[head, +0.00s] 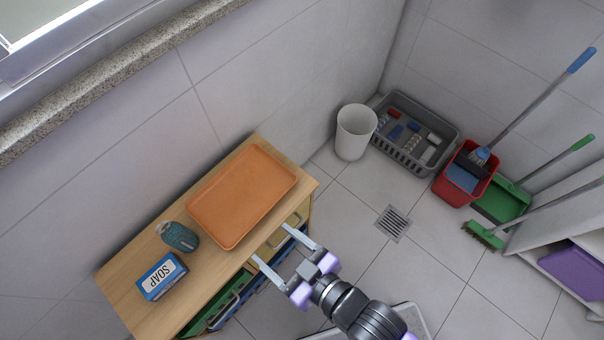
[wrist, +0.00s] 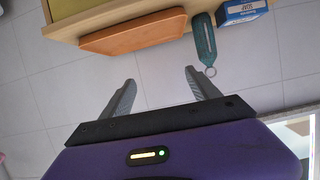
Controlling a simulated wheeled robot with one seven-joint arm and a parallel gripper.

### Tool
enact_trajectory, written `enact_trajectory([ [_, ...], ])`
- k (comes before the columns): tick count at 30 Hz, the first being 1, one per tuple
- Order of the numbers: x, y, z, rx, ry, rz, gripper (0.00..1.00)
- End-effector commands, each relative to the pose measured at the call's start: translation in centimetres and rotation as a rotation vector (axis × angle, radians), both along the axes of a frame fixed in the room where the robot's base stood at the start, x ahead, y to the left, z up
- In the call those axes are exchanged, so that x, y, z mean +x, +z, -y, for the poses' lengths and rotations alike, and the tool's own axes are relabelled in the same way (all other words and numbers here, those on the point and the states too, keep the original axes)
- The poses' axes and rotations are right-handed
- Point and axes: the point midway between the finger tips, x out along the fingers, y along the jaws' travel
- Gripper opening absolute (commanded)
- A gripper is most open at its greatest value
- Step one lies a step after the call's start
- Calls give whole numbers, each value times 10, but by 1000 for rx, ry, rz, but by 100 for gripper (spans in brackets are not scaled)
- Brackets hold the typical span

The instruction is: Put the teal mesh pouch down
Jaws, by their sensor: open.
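The teal mesh pouch (head: 179,237) lies on the wooden cabinet top, between the orange tray and the soap box. It also shows in the wrist view (wrist: 204,38), with a ring at one end. My gripper (head: 268,245) is open and empty, its two fingers spread apart near the front edge of the cabinet, to the right of the pouch. In the wrist view the fingers (wrist: 156,82) are apart with nothing between them, and the pouch is beyond them, not touched.
An orange tray (head: 243,196) and a blue soap box (head: 162,277) sit on the wooden cabinet (head: 114,274). Drawers below stand partly open. A white bin (head: 355,132), a grey crate (head: 447,133) and a red bucket (head: 451,190) stand on the floor at the back right.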

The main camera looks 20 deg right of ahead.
Motion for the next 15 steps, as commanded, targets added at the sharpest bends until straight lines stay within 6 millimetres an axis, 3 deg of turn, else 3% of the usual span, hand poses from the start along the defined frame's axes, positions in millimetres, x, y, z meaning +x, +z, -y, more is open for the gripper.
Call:
enact_trajectory([
  [1,-13,5,31,1,-61,-1,71],
  [6,-55,36,106,11,-238,24,71],
  [9,-82,61,141,13,-335,41,71],
  [15,-124,110,184,10,-483,72,71],
])
